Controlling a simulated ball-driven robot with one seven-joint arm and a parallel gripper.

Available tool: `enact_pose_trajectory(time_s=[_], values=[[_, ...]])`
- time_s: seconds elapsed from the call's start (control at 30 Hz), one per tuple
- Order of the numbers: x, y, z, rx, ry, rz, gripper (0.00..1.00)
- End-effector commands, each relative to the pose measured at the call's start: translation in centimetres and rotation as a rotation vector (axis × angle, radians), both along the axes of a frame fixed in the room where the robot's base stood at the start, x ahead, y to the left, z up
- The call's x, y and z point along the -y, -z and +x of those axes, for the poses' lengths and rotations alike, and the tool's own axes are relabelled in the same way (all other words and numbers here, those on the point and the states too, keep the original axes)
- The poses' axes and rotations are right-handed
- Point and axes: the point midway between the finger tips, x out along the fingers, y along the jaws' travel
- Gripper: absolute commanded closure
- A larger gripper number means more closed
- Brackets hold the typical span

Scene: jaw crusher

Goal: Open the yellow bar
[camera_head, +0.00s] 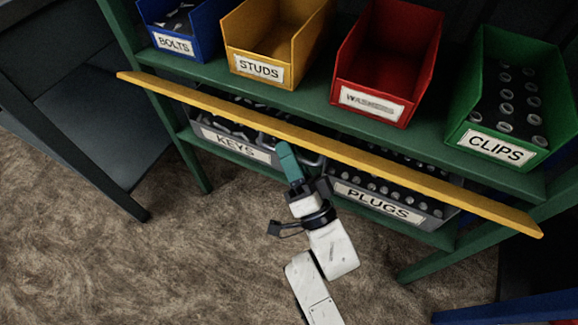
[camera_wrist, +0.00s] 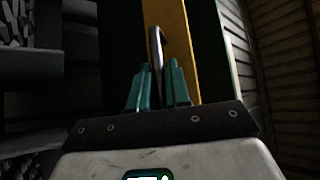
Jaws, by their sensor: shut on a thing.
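The yellow bar (camera_head: 340,151) runs slantwise across the front of the green shelf in the head view, above the lower bins. It also shows upright in the wrist view (camera_wrist: 178,30). A metal handle (camera_wrist: 155,45) stands out from the bar. My gripper (camera_head: 287,155) reaches up to the middle of the bar from below. In the wrist view its teal fingers (camera_wrist: 161,85) are closed around the lower end of the handle. The finger tips hide part of the handle.
Lower bins for keys (camera_head: 235,148) and plugs (camera_head: 379,207) sit behind the bar. Green shelf legs (camera_head: 195,160) flank the space. Carpet (camera_head: 160,265) in front is clear.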

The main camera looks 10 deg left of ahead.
Motion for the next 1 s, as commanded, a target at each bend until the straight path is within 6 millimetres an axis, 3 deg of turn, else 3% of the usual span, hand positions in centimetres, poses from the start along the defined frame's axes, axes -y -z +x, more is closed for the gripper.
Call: enact_pose_trajectory(time_s=[0.03, 0.5, 1.0], values=[[-0.1, 1.2, 0.1, 0.044, -0.002, -0.016, 1.00], [0.4, 2.0, 1.1, 0.384, -0.001, -0.140, 1.00], [0.5, 2.0, 1.4, 0.502, -0.001, -0.183, 1.00]])
